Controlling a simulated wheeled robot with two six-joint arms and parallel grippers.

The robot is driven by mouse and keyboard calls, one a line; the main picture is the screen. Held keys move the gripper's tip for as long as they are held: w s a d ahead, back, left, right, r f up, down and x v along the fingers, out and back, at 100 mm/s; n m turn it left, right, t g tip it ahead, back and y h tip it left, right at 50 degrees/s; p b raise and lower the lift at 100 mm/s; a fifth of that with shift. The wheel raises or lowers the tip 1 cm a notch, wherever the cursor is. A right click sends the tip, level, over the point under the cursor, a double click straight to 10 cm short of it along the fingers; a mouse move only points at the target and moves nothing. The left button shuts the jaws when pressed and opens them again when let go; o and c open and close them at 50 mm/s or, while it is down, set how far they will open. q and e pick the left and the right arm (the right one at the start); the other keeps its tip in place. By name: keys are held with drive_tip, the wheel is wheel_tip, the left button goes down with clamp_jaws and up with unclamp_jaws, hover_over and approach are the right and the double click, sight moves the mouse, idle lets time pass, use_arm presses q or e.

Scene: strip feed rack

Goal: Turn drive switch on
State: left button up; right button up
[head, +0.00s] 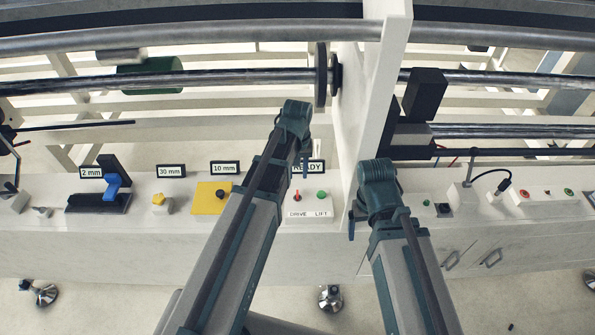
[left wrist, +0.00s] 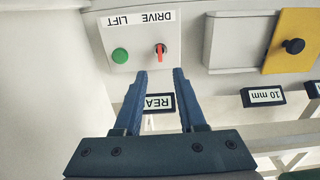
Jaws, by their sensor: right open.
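The drive switch (head: 297,196) is a small red lever on a white panel (head: 290,219) labelled DRIVE and LIFT. It also shows in the left wrist view (left wrist: 160,49), just beyond the gap between my left fingertips. The green LIFT button (head: 321,195) is beside it; it also shows in the left wrist view (left wrist: 120,55). My left gripper (left wrist: 159,77) is open and empty, its fingers pointing at the switch without visibly touching it. In the head view my left gripper (head: 305,170) is above the panel. My right gripper (head: 351,226) is right of the panel, open.
A READY sign (head: 317,166) is partly hidden behind my left gripper. Left are a yellow plate (head: 203,205) with a black knob, a yellow knob (head: 158,199) and a blue lever (head: 112,187). A white upright (head: 372,85) stands right of the panel.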

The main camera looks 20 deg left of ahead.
use_arm(q)
wheel_tip(320, 180, up, 4)
drive_tip(key=p, duration=0.3)
drive_tip(key=shift+r, duration=0.15)
use_arm(e)
wheel_tip(320, 180, up, 4)
drive_tip(key=shift+r, duration=0.1)
use_arm(q)
drive_tip(key=s+d+m, duration=0.3)
drive_tip(key=s+d, duration=0.2)
drive_tip(key=s, duration=0.2)
drive_tip(key=s+d+m+y, duration=0.1)
drive_tip(key=s+d+m, duration=0.3)
drive_tip(key=s, duration=0.4)
drive_tip(key=shift+d, duration=0.8)
